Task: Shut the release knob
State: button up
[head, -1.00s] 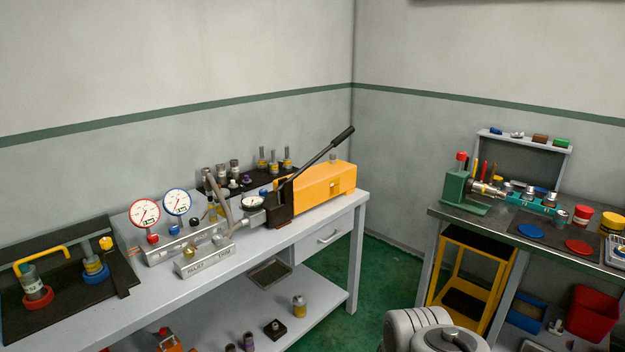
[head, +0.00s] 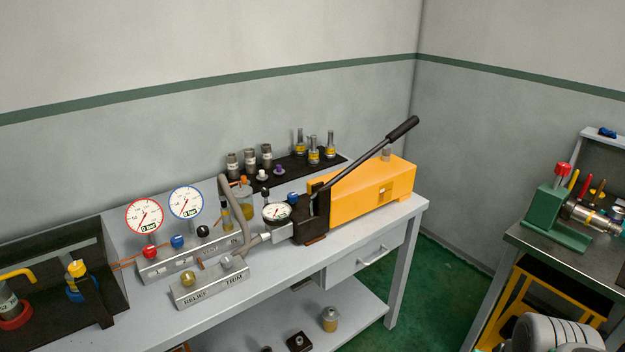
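A yellow hand pump (head: 375,195) with a long black lever (head: 372,157) stands on the grey bench, the lever slanting up to the right. At the pump's black head (head: 314,218) are a small round gauge (head: 277,212) and a blue knob (head: 292,198). In front, a metal block marked RELIEF and TRIM (head: 212,287) carries a brass knob (head: 188,279). The manifold (head: 170,263) behind it has red (head: 149,252), blue (head: 178,241) and black knobs (head: 203,231). No knob is readably labelled release, and I cannot tell which are shut. My gripper is out of view.
Two dials (head: 145,216) (head: 186,202) stand over the manifold. A grey hose (head: 228,196) arches beside the pump. A dark tray (head: 290,168) with fittings lies behind. A second bench with a green vise (head: 556,215) is at right. Green floor (head: 440,275) shows between the benches.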

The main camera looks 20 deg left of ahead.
aim_at(292, 197)
jog(key=u, duration=0.15)
jog(key=i, duration=0.95)
jog(key=u, duration=1.4)
jog(key=i, duration=0.8)
jog(key=u, duration=0.85)
